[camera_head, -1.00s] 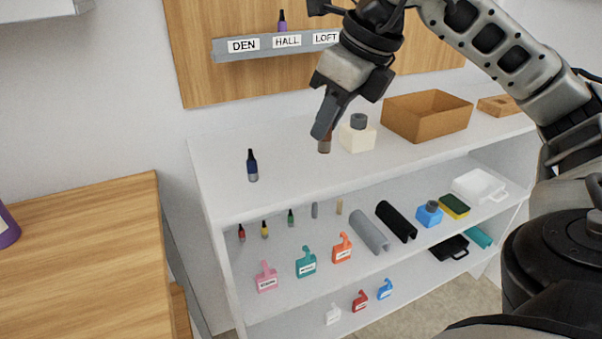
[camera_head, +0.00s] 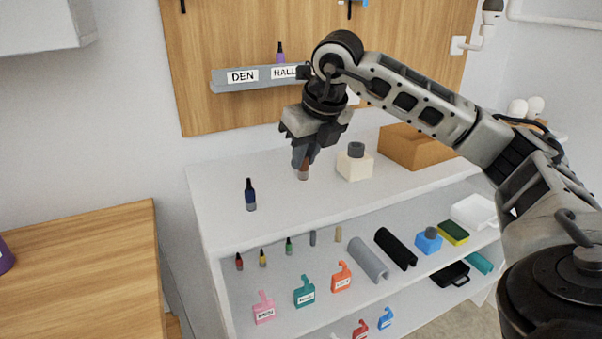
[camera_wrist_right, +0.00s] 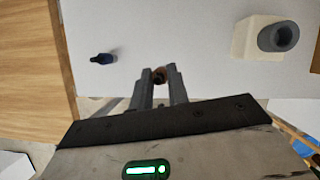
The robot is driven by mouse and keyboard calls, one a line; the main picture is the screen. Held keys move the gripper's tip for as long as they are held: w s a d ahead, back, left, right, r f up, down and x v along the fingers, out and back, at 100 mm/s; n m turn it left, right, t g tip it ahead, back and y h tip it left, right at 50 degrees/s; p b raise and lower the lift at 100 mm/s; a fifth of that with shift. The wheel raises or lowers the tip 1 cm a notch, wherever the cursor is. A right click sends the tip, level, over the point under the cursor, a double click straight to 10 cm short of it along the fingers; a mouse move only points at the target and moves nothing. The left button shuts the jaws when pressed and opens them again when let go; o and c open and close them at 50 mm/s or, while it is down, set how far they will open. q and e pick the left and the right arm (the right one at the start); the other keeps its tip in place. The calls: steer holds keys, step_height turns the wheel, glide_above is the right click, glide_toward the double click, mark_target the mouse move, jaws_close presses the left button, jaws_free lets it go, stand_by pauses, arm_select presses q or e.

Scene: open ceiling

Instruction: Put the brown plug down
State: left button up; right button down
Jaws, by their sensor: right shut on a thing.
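The brown plug (camera_head: 303,172) is upright between the fingers of my right gripper (camera_head: 304,160). Its lower part shows below the fingertips, over or on the white top of the shelf unit (camera_head: 225,215); I cannot tell whether it touches. In the right wrist view the plug (camera_wrist_right: 159,76) sits between the two fingertips (camera_wrist_right: 159,75), which are shut on it. My left gripper is not in view.
A dark blue plug (camera_head: 250,196) stands to the left on the white top. A cream block with a grey cap (camera_head: 355,164) and a brown box (camera_head: 415,148) stand to the right. A labelled grey ledge (camera_head: 258,76) holds a purple plug (camera_head: 280,54). Lower shelves hold several small items.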

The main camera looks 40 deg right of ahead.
steer(key=shift+w+d+f, duration=0.1)
steer(key=shift+w+f, duration=0.4)
steer(key=shift+f, duration=0.1)
steer(key=shift+s+x, duration=0.2)
steer(key=shift+x, duration=0.75)
steer(key=shift+s+x, duration=0.2)
steer(key=shift+x, duration=0.8)
steer(key=shift+f, duration=0.15)
steer(key=shift+f, duration=0.15)
steer(key=c, duration=1.4)
jaws_free()
steer(key=shift+o, duration=0.2)
